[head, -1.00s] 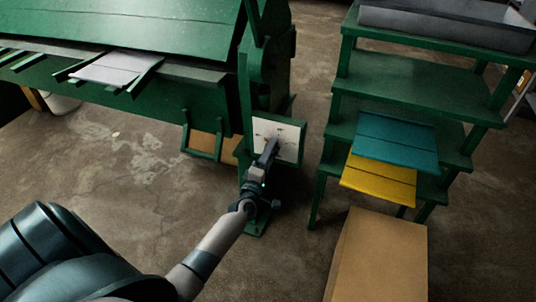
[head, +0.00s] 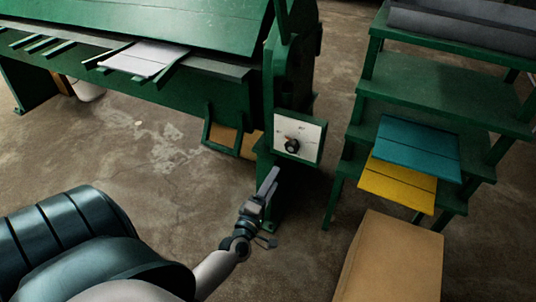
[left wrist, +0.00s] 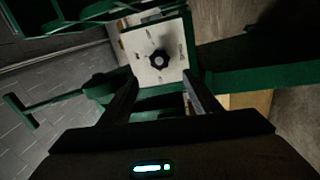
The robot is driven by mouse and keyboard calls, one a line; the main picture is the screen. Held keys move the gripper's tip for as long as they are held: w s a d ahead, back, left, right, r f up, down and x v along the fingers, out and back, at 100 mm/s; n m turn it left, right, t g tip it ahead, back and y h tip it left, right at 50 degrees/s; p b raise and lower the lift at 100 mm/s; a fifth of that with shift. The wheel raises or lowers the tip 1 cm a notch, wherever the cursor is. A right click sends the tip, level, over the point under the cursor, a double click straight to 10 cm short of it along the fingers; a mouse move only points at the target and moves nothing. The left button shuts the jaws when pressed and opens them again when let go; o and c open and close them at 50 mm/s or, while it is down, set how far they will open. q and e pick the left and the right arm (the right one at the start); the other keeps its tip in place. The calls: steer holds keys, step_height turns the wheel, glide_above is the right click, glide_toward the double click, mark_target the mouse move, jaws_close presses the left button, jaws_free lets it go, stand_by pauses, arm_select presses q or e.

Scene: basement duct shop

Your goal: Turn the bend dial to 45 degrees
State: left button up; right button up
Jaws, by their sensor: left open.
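The bend dial is a black knob (head: 291,146) on a white marked plate (head: 310,134) at the end of the green bending machine. In the left wrist view the lobed knob (left wrist: 158,59) sits at the middle of the plate (left wrist: 176,37), ahead of the fingertips; its marks are too small to read. My left gripper (head: 270,183) is below and a little left of the dial in the head view, apart from it. In the left wrist view the jaws (left wrist: 161,88) are open and empty, with the knob beyond the gap between them. My right gripper is not in view.
The green machine (head: 190,100) holds a pale sheet (head: 144,59) on its front supports. A green stepped rack (head: 432,84) stands to the right with a teal panel (head: 418,149) and a yellow panel (head: 397,186). A cardboard box (head: 392,262) is at lower right.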

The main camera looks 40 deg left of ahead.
arm_select(q)
steer(key=shift+v, duration=1.5)
